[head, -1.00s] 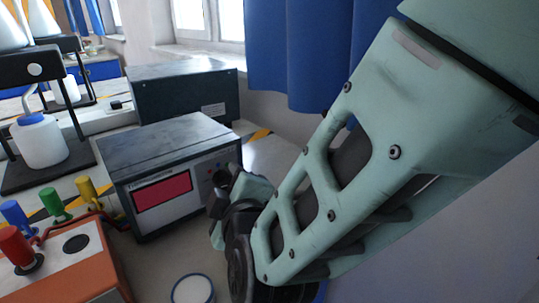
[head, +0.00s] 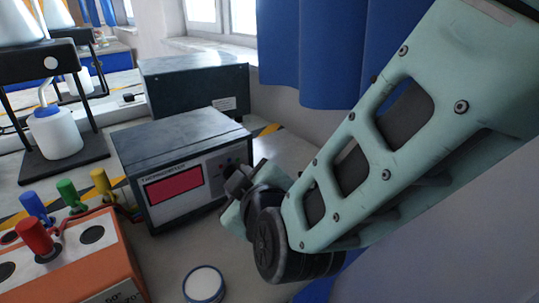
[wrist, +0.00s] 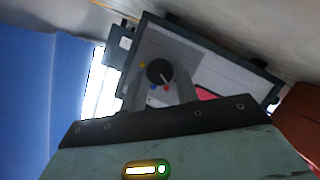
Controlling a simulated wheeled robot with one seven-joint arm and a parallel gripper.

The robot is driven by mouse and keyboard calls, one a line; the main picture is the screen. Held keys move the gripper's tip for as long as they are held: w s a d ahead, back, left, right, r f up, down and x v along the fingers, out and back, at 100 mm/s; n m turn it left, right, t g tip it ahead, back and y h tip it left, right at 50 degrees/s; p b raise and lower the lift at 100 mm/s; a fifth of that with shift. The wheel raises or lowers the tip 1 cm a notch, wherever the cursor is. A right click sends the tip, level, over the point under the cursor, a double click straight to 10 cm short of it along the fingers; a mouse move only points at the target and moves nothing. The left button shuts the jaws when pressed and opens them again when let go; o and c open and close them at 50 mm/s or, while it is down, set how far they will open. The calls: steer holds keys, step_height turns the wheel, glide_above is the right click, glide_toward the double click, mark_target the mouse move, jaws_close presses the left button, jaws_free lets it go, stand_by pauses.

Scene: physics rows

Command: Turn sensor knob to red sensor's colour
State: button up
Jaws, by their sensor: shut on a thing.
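The thermometer box (head: 182,140) is grey with a red display (head: 173,187) and stands on the bench in the head view. Its dark round knob (wrist: 159,72) shows in the wrist view, with a white pointer line toward the lower right. Small yellow, blue and red dots sit around it; the pointer lies closest to the red dot. My gripper (head: 236,182) is at the right of the front panel, shut on the knob, and hides it in the head view. The red sensor (head: 36,236) stands upright in the orange block (head: 80,262) at left.
Green (head: 67,193), blue (head: 33,206) and yellow (head: 101,183) plugs stand behind the red one. A round white-topped dish (head: 204,283) lies on the bench in front of the box. A dark box (head: 195,85) stands behind. A stand with a white bottle (head: 57,135) is at back left.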

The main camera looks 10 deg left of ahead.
steer(key=shift+w+d+r+m+g+y+b, duration=0.1)
steer(key=shift+m+g+y+b, duration=0.5)
steer(key=shift+m, duration=0.7)
steer(key=o, duration=1)
steer(key=shift+c, duration=0.2)
steer(key=b+v, duration=0.4)
steer(key=v, duration=1.3)
steer(key=shift+r, duration=0.4)
steer(key=shift+d, duration=0.1)
